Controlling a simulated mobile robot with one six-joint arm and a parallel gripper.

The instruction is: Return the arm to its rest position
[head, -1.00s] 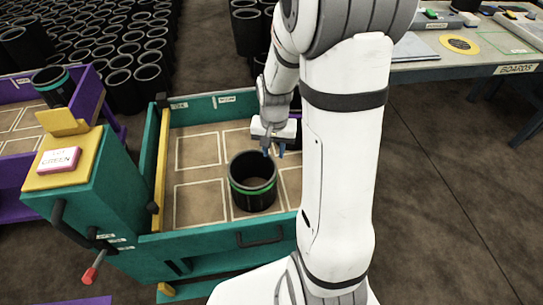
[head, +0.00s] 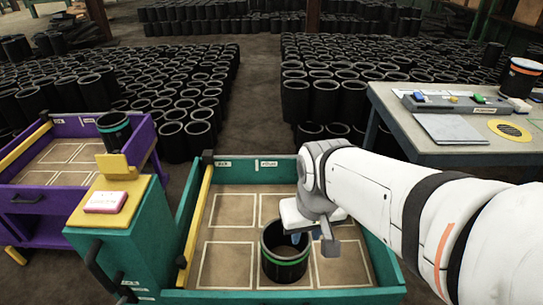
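My arm reaches in from the right. My gripper (head: 297,238) is over the teal cart, and its blue finger overlaps the back rim of a black sleeve in the picture. Whether it touches the sleeve, and how far apart the fingers are, I cannot tell. The black sleeve with a green band (head: 285,262) stands upright on the floor of the teal cart (head: 180,297), near the front middle. The gripper hides part of its rim.
A purple cart (head: 35,208) at left holds another banded black sleeve (head: 115,130). A grey table (head: 440,155) at right carries boards and a banded sleeve (head: 521,78). Many black sleeves (head: 170,100) stand behind. The teal cart's left squares (head: 222,263) are empty.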

